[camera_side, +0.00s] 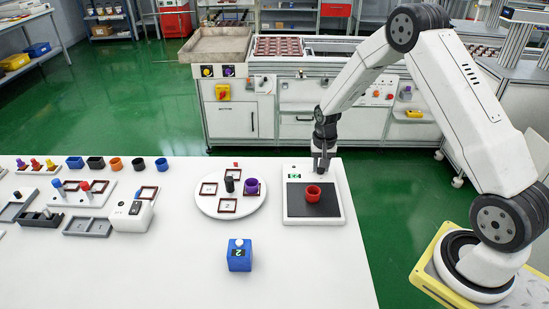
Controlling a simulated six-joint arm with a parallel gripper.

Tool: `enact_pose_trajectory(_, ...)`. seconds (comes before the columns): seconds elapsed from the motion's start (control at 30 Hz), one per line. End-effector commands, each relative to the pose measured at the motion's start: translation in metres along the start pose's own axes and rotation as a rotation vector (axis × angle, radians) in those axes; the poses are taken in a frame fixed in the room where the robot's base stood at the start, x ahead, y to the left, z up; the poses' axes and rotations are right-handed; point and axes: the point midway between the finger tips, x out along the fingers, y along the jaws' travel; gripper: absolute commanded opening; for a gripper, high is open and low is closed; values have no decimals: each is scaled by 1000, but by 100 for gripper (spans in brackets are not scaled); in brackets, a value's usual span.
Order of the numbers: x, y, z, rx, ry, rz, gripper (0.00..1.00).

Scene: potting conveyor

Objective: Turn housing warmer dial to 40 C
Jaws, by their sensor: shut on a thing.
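The housing warmer (289,211) is a white unit with a dark plate, on the right side of the white table. A small green display (299,175) is at its back left; its reading is too small to tell. A red ring-shaped housing (313,193) stands on the dark plate. My gripper (321,171) points straight down at the back right of the warmer, beside the display, and is shut on the dial there. The dial is hidden by the fingers, so its setting cannot be told.
Left of the warmer is a round white turntable (230,212) with a purple cup (252,186) and a dark cylinder (229,184). A blue box (240,262) with a white knob stands in front. White fixtures and coloured parts fill the left.

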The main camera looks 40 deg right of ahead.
Motion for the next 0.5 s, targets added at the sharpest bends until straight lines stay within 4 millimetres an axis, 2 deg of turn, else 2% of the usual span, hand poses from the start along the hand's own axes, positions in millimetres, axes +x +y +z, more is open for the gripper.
enact_pose_trajectory(0.1, -1, 0, -1, -1, 2, -1, 0)
enact_pose_trajectory(0.13, -1, 0, -1, -1, 2, -1, 44)
enact_pose_trajectory(0.2, -1, 0, -1, -1, 2, -1, 66)
enact_pose_trajectory(0.23, -1, 0, -1, -1, 2, -1, 70)
enact_pose_trajectory(0.5, 0, 0, 0, -1, 1, 0, 70)
